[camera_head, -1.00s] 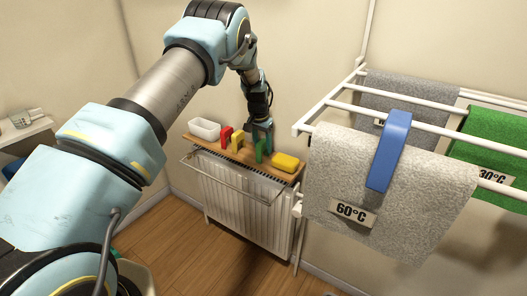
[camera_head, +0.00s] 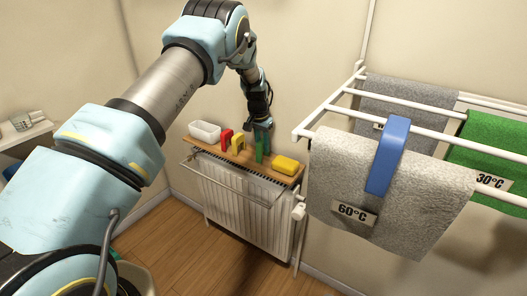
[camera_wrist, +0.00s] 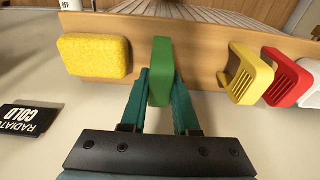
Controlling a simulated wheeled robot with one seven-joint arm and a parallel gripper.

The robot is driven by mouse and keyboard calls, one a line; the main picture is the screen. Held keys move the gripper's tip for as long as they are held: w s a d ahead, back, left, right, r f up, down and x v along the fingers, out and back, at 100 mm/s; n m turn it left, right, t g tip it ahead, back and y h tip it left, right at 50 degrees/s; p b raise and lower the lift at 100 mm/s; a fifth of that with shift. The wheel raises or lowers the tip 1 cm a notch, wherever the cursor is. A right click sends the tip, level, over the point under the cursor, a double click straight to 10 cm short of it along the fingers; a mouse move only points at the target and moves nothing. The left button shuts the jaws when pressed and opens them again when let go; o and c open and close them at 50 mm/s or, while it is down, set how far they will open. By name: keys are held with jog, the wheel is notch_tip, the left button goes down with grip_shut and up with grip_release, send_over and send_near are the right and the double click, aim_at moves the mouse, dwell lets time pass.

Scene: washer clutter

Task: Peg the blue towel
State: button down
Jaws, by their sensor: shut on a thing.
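My gripper (camera_head: 262,135) is over the wooden shelf above the radiator. In the wrist view its teal fingers (camera_wrist: 160,90) are shut on a green peg (camera_wrist: 161,65), one on each side. The green peg also shows in the head view (camera_head: 259,151), upright at the shelf; I cannot tell whether it still touches it. I see no plainly blue towel. A smooth blue strip, peg-like (camera_head: 388,155), sits over the front rod on a grey towel (camera_head: 335,170) tagged 60°C. A green towel (camera_head: 485,135) tagged 30°C hangs at the right.
On the wooden shelf (camera_head: 222,149) stand a white tub (camera_head: 205,131), a red peg (camera_head: 226,138), a yellow peg (camera_head: 238,143) and a yellow sponge (camera_head: 285,165). The white drying rack (camera_head: 330,105) is close on the right; another grey towel (camera_head: 400,93) hangs behind.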

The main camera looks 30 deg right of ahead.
jog(key=shift+r+p, duration=1.1)
jog(key=shift+r, duration=1.8)
jog(key=shift+f, duration=0.1)
